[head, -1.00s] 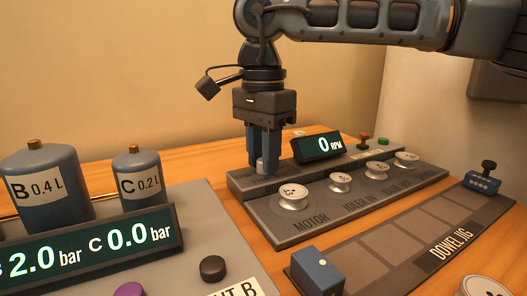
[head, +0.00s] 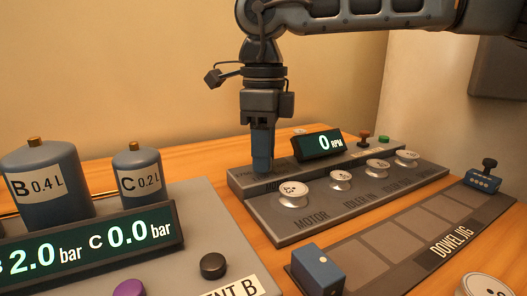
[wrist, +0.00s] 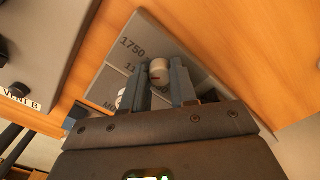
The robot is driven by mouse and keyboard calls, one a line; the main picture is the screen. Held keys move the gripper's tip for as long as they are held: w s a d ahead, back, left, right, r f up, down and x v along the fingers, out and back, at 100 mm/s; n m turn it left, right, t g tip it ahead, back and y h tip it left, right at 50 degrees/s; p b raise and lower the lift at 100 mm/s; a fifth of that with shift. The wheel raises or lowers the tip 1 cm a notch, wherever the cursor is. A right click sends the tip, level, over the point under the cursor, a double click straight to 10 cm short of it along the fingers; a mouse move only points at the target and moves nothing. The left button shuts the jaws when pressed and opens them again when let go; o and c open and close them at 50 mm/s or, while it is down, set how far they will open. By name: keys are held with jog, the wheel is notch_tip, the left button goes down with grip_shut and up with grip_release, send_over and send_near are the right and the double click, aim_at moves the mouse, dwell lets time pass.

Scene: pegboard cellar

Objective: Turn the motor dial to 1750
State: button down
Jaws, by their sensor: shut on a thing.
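My gripper (head: 262,168) points down at the back left of the grey drive panel (head: 350,206). In the wrist view its two fingers (wrist: 160,70) are shut on the motor dial (wrist: 158,73), a small pale round knob with a red mark. The number 1750 (wrist: 132,48) is printed on the panel near the dial, with another number, starting 11, partly hidden below it. I cannot tell which number the red mark points at. In the head view the fingers hide the dial. The display (head: 318,144) reads 0 RPM.
Several silver pulleys (head: 293,193) stand along the panel front, labelled MOTOR and IDLER. A red-orange knob (head: 364,134) and a green button (head: 384,140) sit behind. The dowel jig (head: 410,228) lies in front; a pressure unit with tanks (head: 44,182) stands left.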

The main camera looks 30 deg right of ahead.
jog(key=m, duration=0.4)
jog(key=shift+d+m+b, duration=0.1)
jog(key=shift+m+b, duration=0.5)
jog(key=shift+m, duration=1.6)
jog(key=c, duration=0.9)
grip_release()
notch_tip(320, 180, up, 8)
jog(key=shift+f+p, duration=0.1)
jog(key=shift+p, duration=0.9)
